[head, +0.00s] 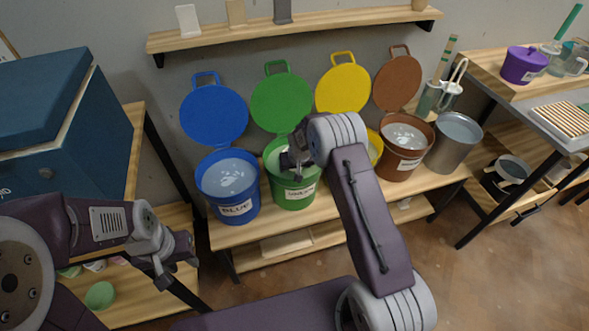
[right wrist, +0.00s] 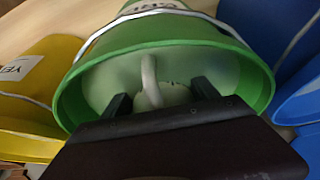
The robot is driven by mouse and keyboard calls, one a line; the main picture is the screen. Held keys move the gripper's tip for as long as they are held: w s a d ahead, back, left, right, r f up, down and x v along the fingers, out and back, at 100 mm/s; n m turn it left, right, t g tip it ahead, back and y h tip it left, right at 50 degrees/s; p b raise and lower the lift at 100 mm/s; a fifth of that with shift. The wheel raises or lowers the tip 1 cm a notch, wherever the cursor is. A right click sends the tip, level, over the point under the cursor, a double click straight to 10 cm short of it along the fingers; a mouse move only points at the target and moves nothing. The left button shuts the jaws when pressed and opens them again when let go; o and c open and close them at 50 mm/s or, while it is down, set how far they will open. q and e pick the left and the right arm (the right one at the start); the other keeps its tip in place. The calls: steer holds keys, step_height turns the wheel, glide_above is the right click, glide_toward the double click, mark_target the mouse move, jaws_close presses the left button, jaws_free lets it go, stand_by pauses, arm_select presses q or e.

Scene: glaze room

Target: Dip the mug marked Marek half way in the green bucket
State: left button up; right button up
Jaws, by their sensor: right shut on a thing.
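The green bucket (head: 293,190) stands on the wooden bench between the blue and yellow buckets, its green lid (head: 281,101) raised behind it. My right gripper (head: 290,160) reaches down into its mouth. In the right wrist view my right gripper (right wrist: 161,94) is shut on a pale mug (right wrist: 173,94), whose curved handle shows between the fingers inside the green rim (right wrist: 68,103). Its mark is not visible, and I cannot tell how deep it is in the pale glaze. My left gripper (head: 177,263) is open and empty at the left, away from the buckets.
A blue bucket (head: 246,199) is close on the left; a yellow bucket (head: 378,147), partly hidden by my right arm, and a brown bucket (head: 400,166) are on the right. A grey metal bucket (head: 447,157) stands beyond. A wall shelf (head: 350,24) hangs above the lids.

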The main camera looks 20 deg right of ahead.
step_height(320, 180, up, 7)
steer(key=p, duration=0.5)
steer(key=shift+r+p, duration=0.15)
steer(key=shift+p, duration=0.2)
stand_by(2.1)
step_height(320, 180, up, 6)
steer(key=p, duration=0.4)
steer(key=shift+f, duration=0.2)
